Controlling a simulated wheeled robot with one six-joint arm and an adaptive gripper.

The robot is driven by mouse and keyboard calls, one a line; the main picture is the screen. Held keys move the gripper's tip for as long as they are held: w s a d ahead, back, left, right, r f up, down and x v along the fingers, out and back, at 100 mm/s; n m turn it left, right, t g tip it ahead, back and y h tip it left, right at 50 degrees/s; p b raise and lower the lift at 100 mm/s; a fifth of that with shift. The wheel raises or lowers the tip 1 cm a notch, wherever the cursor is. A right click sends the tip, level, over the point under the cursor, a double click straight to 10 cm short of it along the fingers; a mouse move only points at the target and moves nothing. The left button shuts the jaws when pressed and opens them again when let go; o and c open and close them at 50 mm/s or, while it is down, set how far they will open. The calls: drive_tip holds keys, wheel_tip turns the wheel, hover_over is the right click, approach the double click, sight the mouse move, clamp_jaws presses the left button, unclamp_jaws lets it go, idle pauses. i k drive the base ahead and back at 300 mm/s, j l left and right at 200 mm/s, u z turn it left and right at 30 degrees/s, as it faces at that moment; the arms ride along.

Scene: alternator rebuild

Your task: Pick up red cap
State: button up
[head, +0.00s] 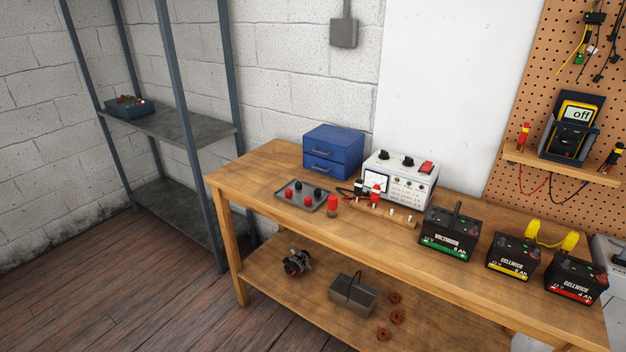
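My gripper is not in view.
Behind the tray are a blue drawer box (334,153) and a white test unit (400,178). Several batteries, one a Voltmoor (448,232), stand to the right. A metal shelf rack (180,125) is at left. The wooden floor (110,270) in front is clear.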

sight(308, 201)
drive_tip(key=i+z, duration=0.1)
drive_tip(key=z, duration=0.35)
drive_tip(key=i+z, duration=0.1)
drive_tip(key=z, duration=0.35)
drive_tip(key=j+z, duration=0.15)
drive_tip(key=z, duration=0.3)
drive_tip(key=i+j+z, duration=0.1)
drive_tip(key=z, duration=0.35)
drive_tip(key=j+u, duration=0.1)
drive_tip(key=u, duration=0.4)
drive_tip(key=i+j+u, duration=0.1)
drive_tip(key=u, duration=0.35)
drive_tip(key=i+u, duration=0.1)
drive_tip(key=u, duration=0.4)
drive_tip(key=i+j+u, duration=0.1)
drive_tip(key=u, duration=0.4)
drive_tip(key=i+u, duration=0.1)
drive_tip(key=u, duration=0.4)
